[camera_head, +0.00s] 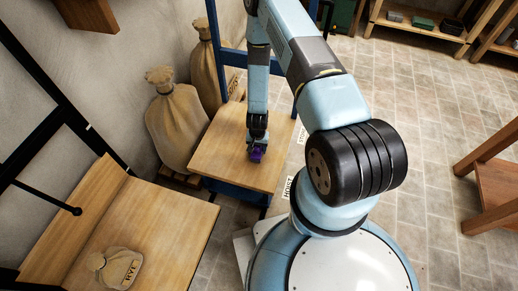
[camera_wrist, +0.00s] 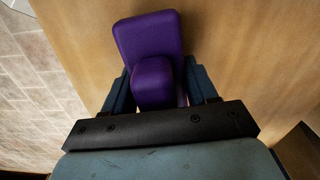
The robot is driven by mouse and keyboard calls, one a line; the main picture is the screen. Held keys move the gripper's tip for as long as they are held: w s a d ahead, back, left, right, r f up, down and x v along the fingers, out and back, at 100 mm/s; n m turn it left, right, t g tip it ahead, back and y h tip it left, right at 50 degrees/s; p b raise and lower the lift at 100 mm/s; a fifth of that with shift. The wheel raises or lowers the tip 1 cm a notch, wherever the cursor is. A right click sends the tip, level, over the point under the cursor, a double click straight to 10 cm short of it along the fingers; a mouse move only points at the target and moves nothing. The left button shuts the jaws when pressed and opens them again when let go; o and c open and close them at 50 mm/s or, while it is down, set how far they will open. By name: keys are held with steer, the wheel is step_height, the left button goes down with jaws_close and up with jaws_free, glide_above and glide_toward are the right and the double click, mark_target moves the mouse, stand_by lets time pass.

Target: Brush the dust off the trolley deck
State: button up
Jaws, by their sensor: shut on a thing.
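The trolley deck (camera_head: 236,167) is a bare wooden board on a blue frame, in the middle of the head view. It also fills most of the wrist view (camera_wrist: 250,60). My gripper (camera_head: 256,150) points down over the deck, right of its middle. It is shut on a purple brush (camera_head: 257,156). In the wrist view the brush (camera_wrist: 150,40) sits between the two dark fingers, its block reaching out ahead of them. Its underside is hidden, so I cannot tell whether it touches the deck. I can make out no dust on the visible wood.
Tied sacks (camera_head: 176,125) stand behind and left of the deck. A wooden bench (camera_head: 165,235) with a small sack labelled RYE (camera_head: 116,268) is at the front left. The trolley's blue uprights (camera_head: 226,57) rise at the back. A wooden stand (camera_head: 495,185) is far right; tiled floor between is clear.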

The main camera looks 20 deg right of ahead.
mark_target(244, 149)
steer(key=shift+w+a, duration=0.45)
steer(key=shift+a, duration=0.25)
steer(key=shift+w+a, duration=0.45)
steer(key=shift+a, duration=0.2)
steer(key=shift+w+a+f, duration=0.1)
steer(key=shift+w+a, duration=0.4)
steer(key=shift+a, duration=0.25)
steer(key=shift+w+a, duration=0.45)
steer(key=shift+a, duration=0.3)
steer(key=shift+r, duration=3.05)
steer(key=shift+r, duration=0.1)
steer(key=shift+r, duration=1.4)
